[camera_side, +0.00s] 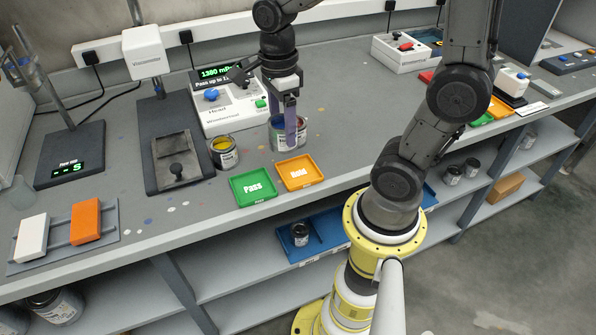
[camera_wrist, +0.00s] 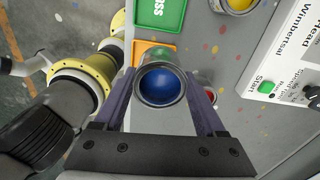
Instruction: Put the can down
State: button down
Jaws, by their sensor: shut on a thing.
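My gripper (camera_side: 290,137) points down over the bench behind the orange Hold tray (camera_side: 300,173). It is shut on a metal can of blue paint (camera_wrist: 160,85), which sits upright between the two fingers in the wrist view. In the side view a finger partly covers this can (camera_side: 278,136). I cannot tell whether its base touches the bench. The green Pass tray (camera_side: 253,187) lies left of the Hold tray. In the wrist view the can overlaps the Hold tray's edge (camera_wrist: 138,48).
A can with red paint (camera_wrist: 211,96) stands close beside, partly hidden by a finger. An open yellow paint can (camera_side: 223,153) stands left, near the viscometer (camera_side: 228,108). A balance (camera_side: 70,155) and panel rack (camera_side: 65,240) are farther left. Bench right of the cans is clear.

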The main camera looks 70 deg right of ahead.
jog(key=shift+m, duration=0.4)
jog(key=shift+s+d+f, duration=0.15)
jog(key=shift+s+f, duration=0.35)
jog(key=shift+f, duration=0.85)
jog(key=shift+s+d+f, duration=0.2)
jog(key=shift+s+f, duration=0.35)
jog(key=shift+f, duration=0.8)
jog(key=shift+s+d+f, duration=0.15)
jog(key=shift+s+f, duration=0.35)
jog(key=shift+f, duration=0.85)
grip_release()
jog(key=shift+f, duration=0.15)
